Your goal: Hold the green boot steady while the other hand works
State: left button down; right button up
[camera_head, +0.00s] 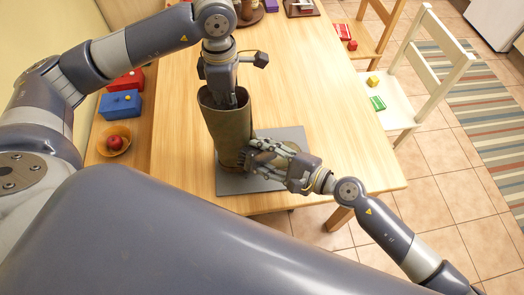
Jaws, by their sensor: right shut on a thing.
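The green boot (226,130) is olive and stands upright on a grey mat (238,186) on the wooden table, its open top facing up. My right gripper (256,154) is at the low part of the boot, right of the shaft, and is shut on it. The gripper covers most of the boot's foot. My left gripper (223,98) points down into the boot's open top. Its fingertips are hidden inside the shaft, so I cannot tell whether it is open or shut.
Left of the table are a bowl (103,146) with a red apple (114,142), a blue box (119,104) and a red box (127,80). A white chair (402,106) stands at the right. The table (320,95) is clear right of the boot.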

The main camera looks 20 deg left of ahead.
jog(key=shift+s+f, duration=0.2)
jog(key=shift+f, duration=1.3)
jog(key=shift+w+r, duration=0.2)
jog(key=shift+r, duration=2.3)
jog(key=shift+a+r, duration=0.15)
jog(key=shift+r, duration=1.95)
jog(key=shift+s+f, duration=0.2)
jog(key=shift+f, duration=2.15)
jog(key=shift+s+f, duration=0.15)
jog(key=shift+f, duration=2.2)
jog(key=shift+w+r, duration=0.15)
jog(key=shift+r, duration=0.65)
jog(key=shift+w+r, duration=0.1)
jog(key=shift+r, duration=0.65)
jog(key=shift+d+r, duration=0.2)
jog(key=shift+r, duration=1.55)
jog(key=shift+w+a+r, duration=0.1)
jog(key=shift+r, duration=1.3)
